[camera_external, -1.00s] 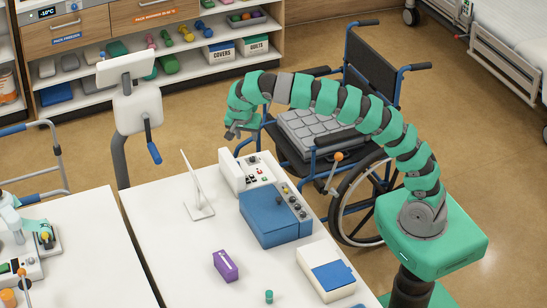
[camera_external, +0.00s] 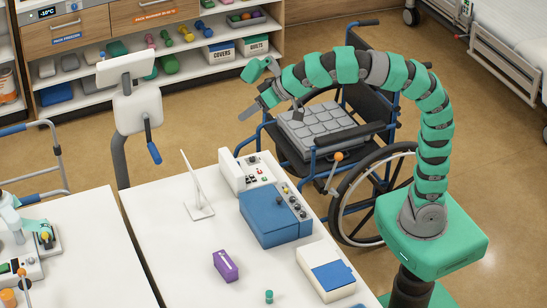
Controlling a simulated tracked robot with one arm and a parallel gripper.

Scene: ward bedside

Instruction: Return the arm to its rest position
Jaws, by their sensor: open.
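My arm (camera_external: 436,130) is green and grey and rises from its green base at the right. It arches up and over to the left, above the wheelchair.
Below stands a white table (camera_external: 165,230) with a blue box device (camera_external: 268,218), a white control unit (camera_external: 247,172), a purple box (camera_external: 225,266) and a white-blue box (camera_external: 325,272). A wheelchair (camera_external: 330,125) stands behind, under my arm. A white stand (camera_external: 137,105) is at the left.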

